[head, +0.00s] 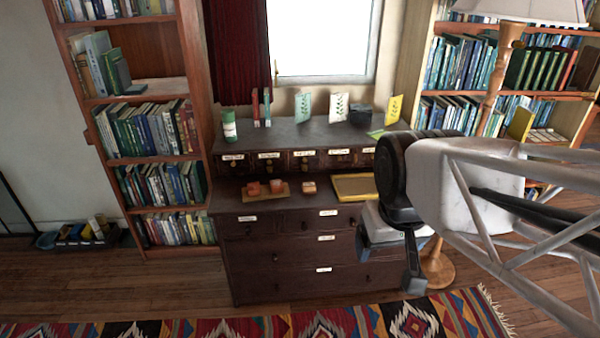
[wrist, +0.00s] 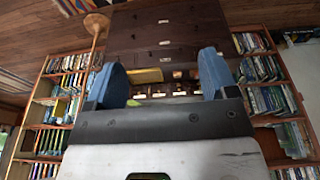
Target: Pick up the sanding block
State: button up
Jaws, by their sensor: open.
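A small tan-orange block (head: 309,187), which looks like the sanding block, lies on the ledge of the dark wooden dresser (head: 262,230). It sits between a wooden board with two orange cups and a yellow-rimmed tray. My gripper (wrist: 164,78) is open and empty, with blue finger pads wide apart in the wrist view. In the head view, my arm comes in from the right and its end hangs in front of the dresser's right side, to the right of the block. I cannot make out the block in the wrist view.
The cup board (head: 250,195) is left of the block; the yellow-rimmed tray (head: 355,187) is right. A green can (head: 229,125) and several upright books stand on the dresser top. A lamp (head: 495,70) and bookcases flank it. A patterned rug (head: 330,322) lies in front.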

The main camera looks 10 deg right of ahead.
jog(key=w+r+n, duration=0.3)
jog(key=w+n, duration=0.1)
jog(key=w, duration=1.5)
jog(key=n+g, duration=0.3)
jog(key=n, duration=1)
send_over(309, 184)
jog(key=f, duration=3.4)
jog(key=shift+d+f, duration=0.2)
jog(key=shift+f, duration=0.05)
jog(key=shift+w+f+n, duration=0.15)
jog(key=shift+f+n, duration=0.15)
jog(key=shift+f, duration=1.3)
jog(key=shift+a+f, duration=0.2)
jog(key=shift+f, duration=2.4)
